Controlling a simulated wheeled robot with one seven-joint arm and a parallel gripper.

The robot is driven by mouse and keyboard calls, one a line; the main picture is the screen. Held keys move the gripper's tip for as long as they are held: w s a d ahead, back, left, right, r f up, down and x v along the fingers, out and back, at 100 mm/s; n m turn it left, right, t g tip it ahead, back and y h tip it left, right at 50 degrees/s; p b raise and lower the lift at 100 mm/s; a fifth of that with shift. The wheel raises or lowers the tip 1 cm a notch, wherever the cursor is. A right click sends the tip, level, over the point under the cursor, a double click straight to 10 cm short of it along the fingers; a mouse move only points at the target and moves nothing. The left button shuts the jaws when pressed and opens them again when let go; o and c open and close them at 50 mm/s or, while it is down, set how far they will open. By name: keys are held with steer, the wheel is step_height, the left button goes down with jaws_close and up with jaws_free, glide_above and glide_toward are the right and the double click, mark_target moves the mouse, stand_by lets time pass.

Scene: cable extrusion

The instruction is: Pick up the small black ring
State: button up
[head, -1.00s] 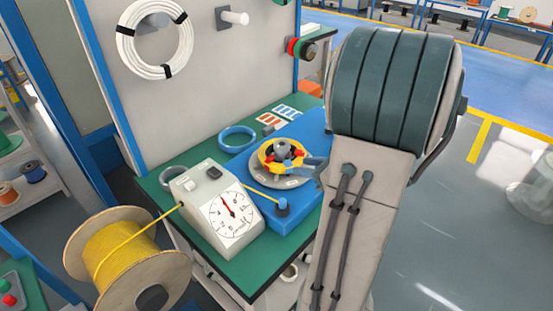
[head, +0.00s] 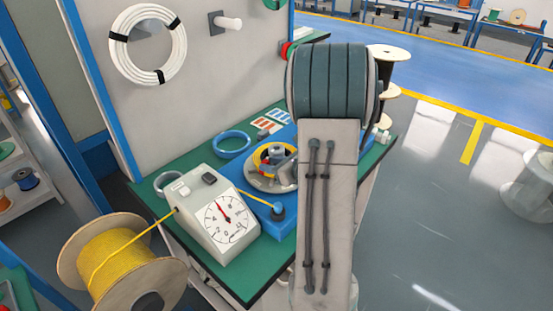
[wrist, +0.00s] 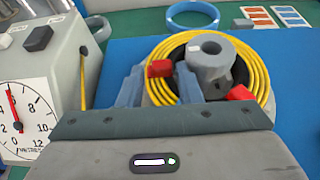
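On the blue winder, a yellow cable coil (wrist: 262,72) lies around a grey hub (wrist: 209,62) in the wrist view. A black band (wrist: 240,72) shows between hub and coil; I cannot tell whether it is a separate ring. No other small black ring stands out. Red blocks sit at the coil's left and right. My gripper (wrist: 160,85) is open, its two grey-blue fingers apart at the near left side of the coil. Whether they touch it is unclear. In the head view, my arm partly hides the winder and coil (head: 262,158).
The dial meter (head: 222,212) stands close left of the winder, with yellow cable running to it from a large spool (head: 75,262). A blue ring (head: 233,141) and a grey ring (head: 166,176) lie behind on the green bench. A panel stands at the back.

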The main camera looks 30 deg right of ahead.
steer(key=shift+w+a+f, duration=0.15)
steer(key=shift+w+f, duration=0.05)
steer(key=shift+w, duration=0.3)
jaws_close()
steer(key=shift+r, duration=0.1)
